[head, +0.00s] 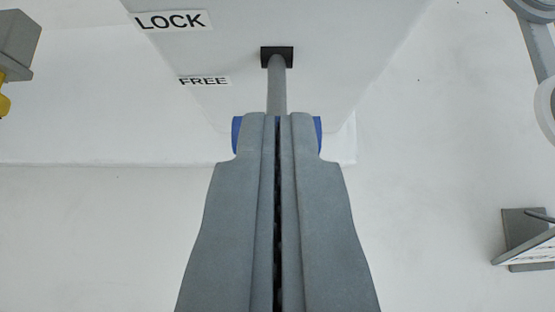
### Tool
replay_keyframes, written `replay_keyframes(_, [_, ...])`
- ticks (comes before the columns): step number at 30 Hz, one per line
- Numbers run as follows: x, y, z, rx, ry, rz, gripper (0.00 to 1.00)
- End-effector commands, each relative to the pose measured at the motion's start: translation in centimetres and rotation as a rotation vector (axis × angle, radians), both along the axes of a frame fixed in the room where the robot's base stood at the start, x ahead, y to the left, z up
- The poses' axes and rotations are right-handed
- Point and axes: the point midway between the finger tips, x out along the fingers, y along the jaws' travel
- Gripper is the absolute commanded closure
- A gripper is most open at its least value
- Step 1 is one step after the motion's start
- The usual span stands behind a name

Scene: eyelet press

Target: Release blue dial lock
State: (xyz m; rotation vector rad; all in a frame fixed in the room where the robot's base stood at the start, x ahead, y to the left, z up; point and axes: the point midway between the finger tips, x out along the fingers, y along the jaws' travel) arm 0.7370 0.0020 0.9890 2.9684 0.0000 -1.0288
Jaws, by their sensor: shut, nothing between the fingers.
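My gripper (277,120) is in the middle of the head view, its two fingers together with nothing seen between them. A blue part (236,134) shows at both sides of the fingertips; its middle is hidden behind them. Whether the fingertips touch it I cannot tell. A grey rod (277,85) runs from a small black block (277,57) on the white panel down behind the fingertips. A LOCK label (172,21) is at the upper left of the panel. A FREE label (204,81) is below it, left of the rod.
The white panel (345,60) fills the upper middle. A grey block with a yellow part (4,104) is at the upper left edge. A grey ringed fitting (540,60) is at the upper right, and a grey bracket (521,230) at the lower right. The white surface between is clear.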

Motion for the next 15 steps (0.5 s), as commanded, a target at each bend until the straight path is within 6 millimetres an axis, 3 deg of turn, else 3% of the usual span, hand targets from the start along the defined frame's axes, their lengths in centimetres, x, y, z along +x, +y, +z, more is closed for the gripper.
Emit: replay_keyframes(15, [-0.6,0.0,-1.4,0.0,-0.114,0.0,1.0])
